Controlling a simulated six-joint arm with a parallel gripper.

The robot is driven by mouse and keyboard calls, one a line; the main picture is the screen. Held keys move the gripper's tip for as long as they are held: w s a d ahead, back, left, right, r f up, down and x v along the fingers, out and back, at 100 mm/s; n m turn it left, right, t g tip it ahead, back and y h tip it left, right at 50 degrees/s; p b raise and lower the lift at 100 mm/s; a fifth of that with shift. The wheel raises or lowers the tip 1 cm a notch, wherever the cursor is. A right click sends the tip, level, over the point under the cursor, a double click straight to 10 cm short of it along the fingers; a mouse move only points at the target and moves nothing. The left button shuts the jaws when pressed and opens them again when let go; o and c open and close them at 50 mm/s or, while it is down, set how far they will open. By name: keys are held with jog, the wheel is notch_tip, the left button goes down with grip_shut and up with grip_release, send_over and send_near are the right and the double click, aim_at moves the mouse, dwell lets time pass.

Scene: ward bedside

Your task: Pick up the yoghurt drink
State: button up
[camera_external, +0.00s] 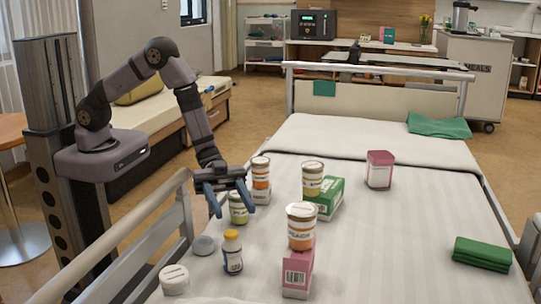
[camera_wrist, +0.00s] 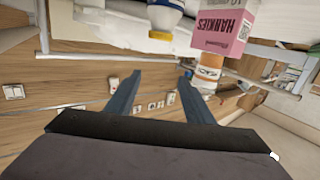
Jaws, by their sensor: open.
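The yoghurt drink appears to be the small white bottle with a yellow cap and blue label (camera_external: 232,253), standing upright on the bed's near left part. In the wrist view a white bottle with a blue band (camera_wrist: 165,14), cut off by the top edge, looks like the same one. My gripper (camera_external: 234,210) is above and behind the bottle, fingers apart and empty. In the wrist view my gripper (camera_wrist: 160,74) shows both fingers spread, with nothing between them and the bottle beyond their tips.
A pink box (camera_external: 298,273) with an orange-labelled jar (camera_external: 301,228) on it stands right of the bottle. A green-labelled jar (camera_external: 238,208) is close behind my fingers. A grey round lid (camera_external: 204,245) and white tub (camera_external: 174,280) lie left.

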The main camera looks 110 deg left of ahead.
aim_at(230, 231)
jog(key=shift+s+d+r+m+h, duration=0.3)
jog(key=shift+s+d+m+h, duration=0.1)
jog(key=shift+d+h, duration=0.1)
jog(key=shift+w+f+b, duration=0.1)
jog(key=shift+f+b, duration=0.8)
jog(key=shift+f, duration=2.6)
jog(key=shift+x, duration=2.5)
jog(key=shift+c, duration=0.2)
grip_shut()
